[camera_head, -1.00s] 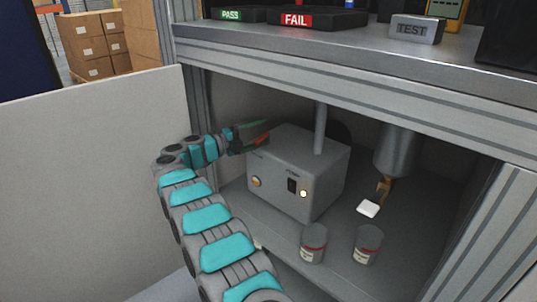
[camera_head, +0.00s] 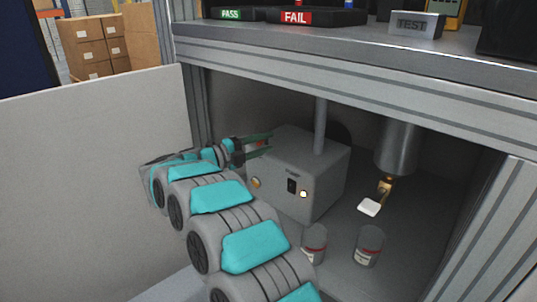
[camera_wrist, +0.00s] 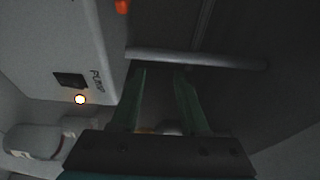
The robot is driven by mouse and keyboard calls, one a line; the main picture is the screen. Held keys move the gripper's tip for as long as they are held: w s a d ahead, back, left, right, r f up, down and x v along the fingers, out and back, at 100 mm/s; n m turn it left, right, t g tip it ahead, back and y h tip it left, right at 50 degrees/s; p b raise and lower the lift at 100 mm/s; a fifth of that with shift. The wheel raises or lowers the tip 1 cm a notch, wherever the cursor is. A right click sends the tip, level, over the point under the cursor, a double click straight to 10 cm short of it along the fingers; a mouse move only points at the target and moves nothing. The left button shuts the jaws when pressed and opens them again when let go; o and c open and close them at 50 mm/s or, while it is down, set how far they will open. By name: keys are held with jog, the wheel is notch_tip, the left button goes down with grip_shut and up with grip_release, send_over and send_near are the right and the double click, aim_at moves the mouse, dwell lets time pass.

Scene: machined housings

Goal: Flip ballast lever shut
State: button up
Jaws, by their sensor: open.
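The grey pump box (camera_head: 300,185) stands on the lower shelf, with a dark switch and a lit lamp on its front. In the wrist view the box (camera_wrist: 45,50) fills the upper left. A small orange-red part (camera_wrist: 121,6), which may be the ballast lever, is cut off by the top edge there. In the head view a bit of red (camera_head: 262,144) shows among my fingers; its position is unclear. My gripper (camera_head: 270,143) is open at the box's upper left edge. In the wrist view its two fingers (camera_wrist: 160,72) are apart; no lever shows between them.
A grey post (camera_head: 320,125) rises from the box; a similar rod (camera_wrist: 200,60) crosses ahead of my fingers. A metal cylinder (camera_head: 397,150) with a brass fitting and white piece hangs at right. Two jars (camera_head: 314,243) (camera_head: 368,246) stand in front. The upper shelf (camera_head: 350,45) overhangs.

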jog(key=shift+s+d+r+b, duration=0.1)
jog(key=shift+s+d, duration=0.15)
jog(key=shift+s, duration=0.7)
jog(key=shift+s+d+r+b, duration=0.1)
jog(key=shift+s+d, duration=0.15)
jog(key=shift+s, duration=0.65)
jog(key=shift+s+d+r+b, duration=0.1)
jog(key=shift+s+d, duration=0.15)
jog(key=shift+s, duration=0.7)
